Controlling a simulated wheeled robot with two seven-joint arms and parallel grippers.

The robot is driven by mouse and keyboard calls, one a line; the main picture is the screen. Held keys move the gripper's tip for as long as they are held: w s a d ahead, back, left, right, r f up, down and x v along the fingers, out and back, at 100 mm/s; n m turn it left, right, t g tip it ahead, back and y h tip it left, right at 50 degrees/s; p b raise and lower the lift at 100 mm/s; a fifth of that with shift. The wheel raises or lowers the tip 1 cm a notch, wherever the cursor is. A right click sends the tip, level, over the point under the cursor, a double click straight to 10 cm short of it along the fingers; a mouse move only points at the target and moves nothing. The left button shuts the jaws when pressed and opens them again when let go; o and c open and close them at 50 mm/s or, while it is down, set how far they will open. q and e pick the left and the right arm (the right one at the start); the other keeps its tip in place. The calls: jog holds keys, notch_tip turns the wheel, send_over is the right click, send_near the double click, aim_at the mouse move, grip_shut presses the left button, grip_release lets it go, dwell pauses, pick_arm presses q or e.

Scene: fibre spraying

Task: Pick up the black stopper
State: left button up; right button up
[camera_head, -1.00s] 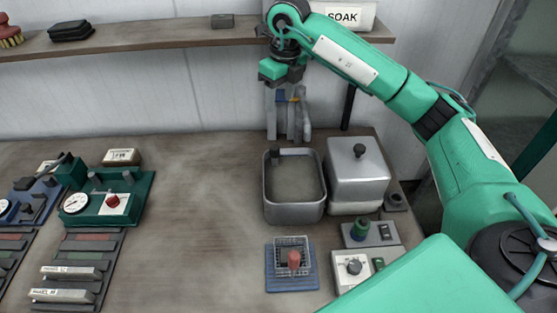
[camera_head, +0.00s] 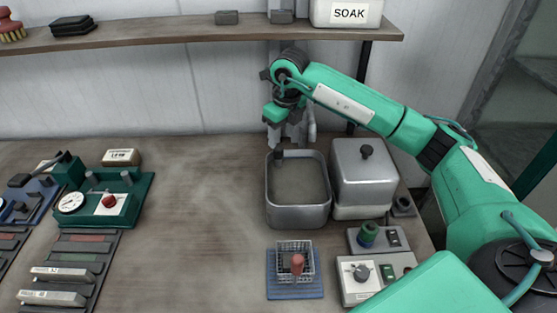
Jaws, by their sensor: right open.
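The right arm reaches in from the right, and my right gripper (camera_head: 287,137) hangs open and pointing down behind the metal basin (camera_head: 298,218). A small black piece (camera_head: 279,155) sits at the basin's back left rim, just below and in front of the gripper; the gap between them is hard to judge. A dark round piece (camera_head: 403,206) lies on the table right of the lidded metal box (camera_head: 363,165). I cannot tell for sure which of these is the black stopper. The fingertips are small and partly unclear. My left gripper is not in view.
Grey upright pieces (camera_head: 311,122) stand behind the gripper. A wire basket (camera_head: 294,258) with a red-topped piece and control boxes (camera_head: 374,275) stand in front. A shelf (camera_head: 190,38) with a SOAK container (camera_head: 347,12) is above. The table middle is clear.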

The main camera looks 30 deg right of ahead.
aim_at(278, 148)
jog(key=shift+a+f, duration=0.1)
jog(key=shift+f, duration=0.65)
jog(key=f+p, duration=0.1)
jog(key=f, duration=0.1)
jog(key=w+f+p, duration=0.1)
jog(key=f, duration=0.1)
jog(key=shift+w+f+p, duration=0.15)
jog(key=shift+f+p, duration=0.15)
jog(key=shift+p, duration=0.05)
jog(key=shift+a+f, duration=0.1)
jog(key=shift+f, duration=0.2)
grip_shut()
